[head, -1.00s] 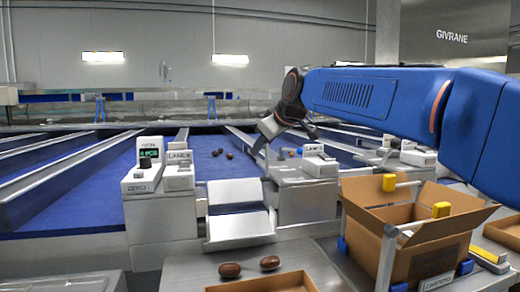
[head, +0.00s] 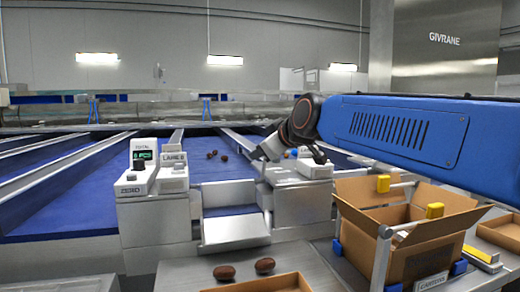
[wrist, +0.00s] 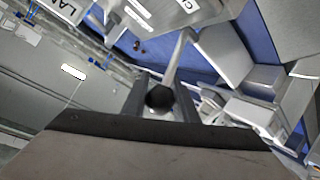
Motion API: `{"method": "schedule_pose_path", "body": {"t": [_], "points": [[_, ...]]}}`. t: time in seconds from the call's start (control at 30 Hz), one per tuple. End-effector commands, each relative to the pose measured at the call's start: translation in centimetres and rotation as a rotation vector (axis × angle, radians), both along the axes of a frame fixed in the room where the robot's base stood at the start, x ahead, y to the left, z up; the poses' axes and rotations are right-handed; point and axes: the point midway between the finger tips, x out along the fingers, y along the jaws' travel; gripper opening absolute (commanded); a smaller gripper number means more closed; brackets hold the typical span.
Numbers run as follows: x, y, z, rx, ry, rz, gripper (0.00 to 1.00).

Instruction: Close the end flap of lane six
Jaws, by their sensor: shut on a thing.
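The lane six label (head: 173,158) sits on a white box at the front end of the blue lane (head: 222,172). Below it, the end flap (head: 235,230) is a pale metal plate that slopes out at the lane's mouth. A second pale plate (head: 229,193) stands behind it, with a blue strip between them. My gripper (head: 260,153) is over the right side of the lane end. In the wrist view its fingers are shut on a dark round knob (wrist: 159,97) at the end of a silver rod (wrist: 177,58). The rod's lower end is hard to make out.
Two dates (head: 224,272) lie on the front metal table, near a shallow cardboard tray (head: 275,283). Several dates (head: 223,157) lie on the lane. An open carton (head: 400,250) stands to the right under my arm. A scale display (head: 143,154) stands left of the lane.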

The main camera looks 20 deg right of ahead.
Motion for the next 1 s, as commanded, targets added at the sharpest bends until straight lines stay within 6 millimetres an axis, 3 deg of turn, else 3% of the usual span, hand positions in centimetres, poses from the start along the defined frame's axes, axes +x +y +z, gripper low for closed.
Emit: {"method": "schedule_pose_path", "body": {"t": [0.3, 1.0], "points": [[-1.15, -0.06, 0.48, 0.001, -0.014, -0.001, 0.00], [-1.32, -0.14, 0.69, 0.001, -0.018, -0.003, 0.00]]}}
